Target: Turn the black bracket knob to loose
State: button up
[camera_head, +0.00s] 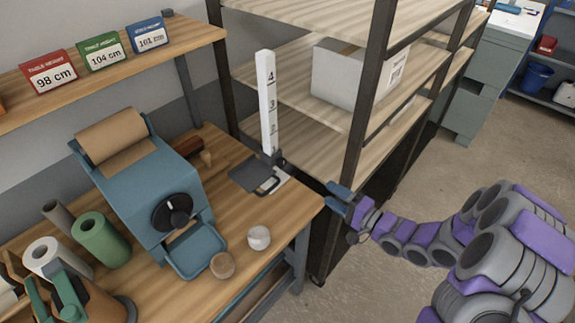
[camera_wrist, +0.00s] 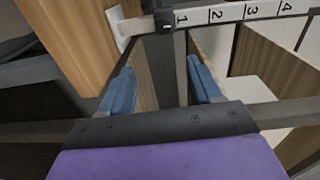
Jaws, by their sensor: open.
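A white ruler post (camera_head: 266,100) with black numbers stands upright on the wooden bench near its right end. A black bracket (camera_head: 279,160) sits low on the post, below the number 2. In the wrist view the black bracket (camera_wrist: 171,19) sits on the ruler beside the number 1, ahead of my fingertips. I cannot make out the knob's turn position or any loose marking. My gripper (camera_head: 334,195) is open and empty, with two blue fingers, off the bench's right corner and apart from the bracket. The fingers (camera_wrist: 160,72) also show apart in the wrist view.
A dark plate with a handle (camera_head: 252,178) lies by the post's foot. A blue machine with a black dial (camera_head: 173,213), a white jar (camera_head: 259,238) and a round wooden piece (camera_head: 222,265) are to the left. A shelf rack (camera_head: 364,120) with a dark upright stands close behind my gripper.

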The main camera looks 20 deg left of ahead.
aim_at(283, 165)
jog(key=b+x, duration=0.1)
jog(key=x, duration=0.4)
jog(key=b+x, duration=0.1)
jog(key=x, duration=0.5)
jog(key=b+x, duration=0.1)
jog(key=x, duration=0.5)
jog(key=shift+s+a+r+b, duration=0.15)
jog(key=shift+a+r+b, duration=0.05)
jog(key=shift+r+b, duration=0.2)
jog(key=shift+c, duration=0.4)
jog(key=shift+f, duration=0.1)
jog(key=c, duration=0.9)
jog(key=shift+c, duration=0.2)
